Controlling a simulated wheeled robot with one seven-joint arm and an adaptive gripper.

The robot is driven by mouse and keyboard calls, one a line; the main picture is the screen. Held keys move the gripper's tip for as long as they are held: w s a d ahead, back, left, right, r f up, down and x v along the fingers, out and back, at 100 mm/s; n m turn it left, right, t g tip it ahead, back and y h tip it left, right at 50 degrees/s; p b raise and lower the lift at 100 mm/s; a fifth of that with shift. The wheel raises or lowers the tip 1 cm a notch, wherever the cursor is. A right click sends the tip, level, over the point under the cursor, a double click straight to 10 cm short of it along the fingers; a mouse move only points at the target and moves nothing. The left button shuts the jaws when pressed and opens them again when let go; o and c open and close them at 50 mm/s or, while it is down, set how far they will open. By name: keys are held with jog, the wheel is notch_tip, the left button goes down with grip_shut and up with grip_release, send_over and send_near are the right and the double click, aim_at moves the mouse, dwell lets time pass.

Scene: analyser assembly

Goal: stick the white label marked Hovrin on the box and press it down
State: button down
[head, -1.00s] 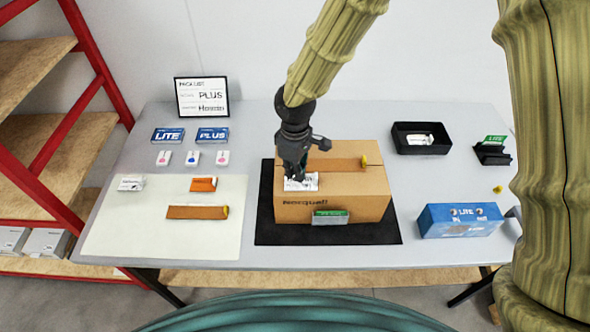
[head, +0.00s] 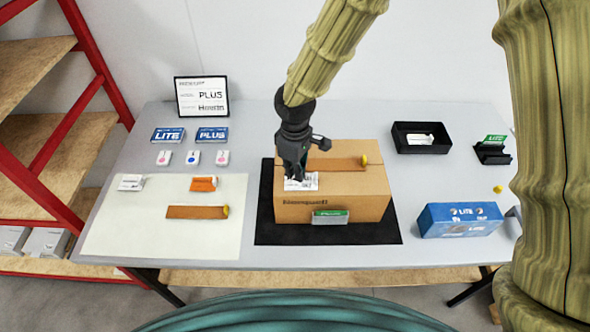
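The brown cardboard box (head: 345,208) stands on a black mat (head: 268,232) in the middle of the table. A white label (head: 309,182) with dark print lies on the left front part of the box top; its text is too small to read. My gripper (head: 295,176) points down over the left part of this label, at or very near its surface. The fingers are small and dark, and whether they are open or shut is unclear. Another white label-like piece (head: 131,183) lies on the pale mat (head: 150,238) at the left.
An orange strip (head: 335,164) lies along the box top; another strip (head: 195,212) and an orange piece (head: 204,184) lie on the pale mat. A black tray (head: 420,138), a black holder (head: 492,151) and a blue box (head: 460,220) stand at the right. A sign (head: 202,96) stands at the back.

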jog(key=shift+f+b, duration=0.55)
jog(key=shift+f, duration=0.55)
dwell(1.8)
jog(key=shift+r+p, duration=2.55)
jog(key=shift+r, duration=0.5)
jog(key=shift+s+f, duration=0.1)
